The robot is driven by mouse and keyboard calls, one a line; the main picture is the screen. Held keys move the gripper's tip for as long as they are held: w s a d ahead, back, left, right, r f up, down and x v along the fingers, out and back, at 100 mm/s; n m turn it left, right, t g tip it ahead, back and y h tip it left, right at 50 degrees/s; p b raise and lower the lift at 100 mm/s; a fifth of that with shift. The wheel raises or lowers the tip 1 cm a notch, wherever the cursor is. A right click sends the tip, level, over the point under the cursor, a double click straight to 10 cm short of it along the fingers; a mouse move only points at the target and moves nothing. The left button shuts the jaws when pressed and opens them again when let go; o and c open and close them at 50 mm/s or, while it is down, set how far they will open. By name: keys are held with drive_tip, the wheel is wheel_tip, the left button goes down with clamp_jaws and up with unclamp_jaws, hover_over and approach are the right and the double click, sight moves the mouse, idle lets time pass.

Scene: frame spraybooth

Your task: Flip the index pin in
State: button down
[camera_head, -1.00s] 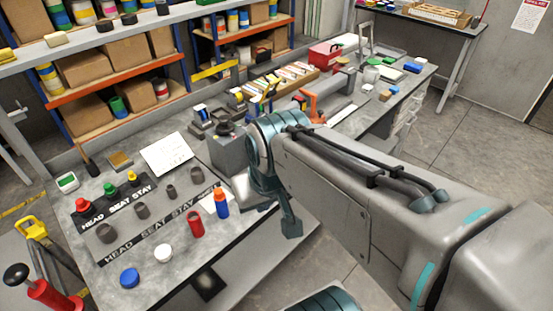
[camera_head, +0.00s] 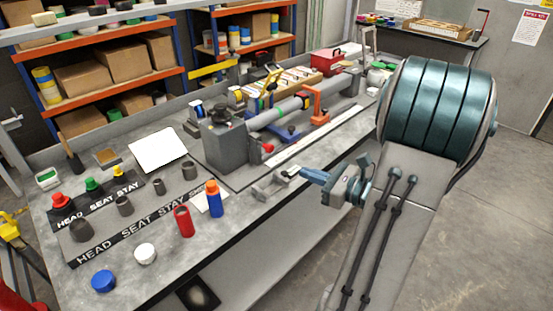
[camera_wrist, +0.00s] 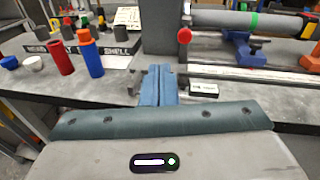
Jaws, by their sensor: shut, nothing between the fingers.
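A grey fixture block (camera_head: 222,145) stands on the bench with a dark knob on top, and it also shows in the wrist view (camera_wrist: 160,28). A red ball knob (camera_head: 268,148) sticks out at its lower right side; in the wrist view the knob (camera_wrist: 185,35) lies just right of the block. I cannot tell for certain which part is the index pin. My gripper (camera_head: 292,172) is shut and empty, at the bench's front edge, in front of the block and apart from the red knob. In the wrist view its blue fingers (camera_wrist: 158,72) are together, below and left of the knob.
A small grey bracket (camera_head: 268,187) sits near the fingertips. A long tube (camera_head: 285,108) runs right from the block, with blue and orange clamps (camera_head: 318,108). Floor is free at right.

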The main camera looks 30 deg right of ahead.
drive_tip(key=d+m, duration=0.1)
drive_tip(key=d+f+m+t+h, duration=0.1)
drive_tip(key=d, duration=0.1)
drive_tip(key=shift+s+d+t, duration=0.1)
drive_tip(key=shift+d+t, duration=0.1)
drive_tip(key=shift+t, duration=0.1)
drive_tip(key=shift+h, duration=0.3)
drive_tip(key=p, duration=0.2)
approach(272, 149)
drive_tip(key=x, duration=0.5)
drive_tip(key=shift+a, duration=0.1)
drive_tip(key=shift+x, duration=0.95)
drive_tip(key=shift+b+x, duration=0.6)
drive_tip(key=shift+x, duration=0.4)
drive_tip(key=shift+r, duration=0.15)
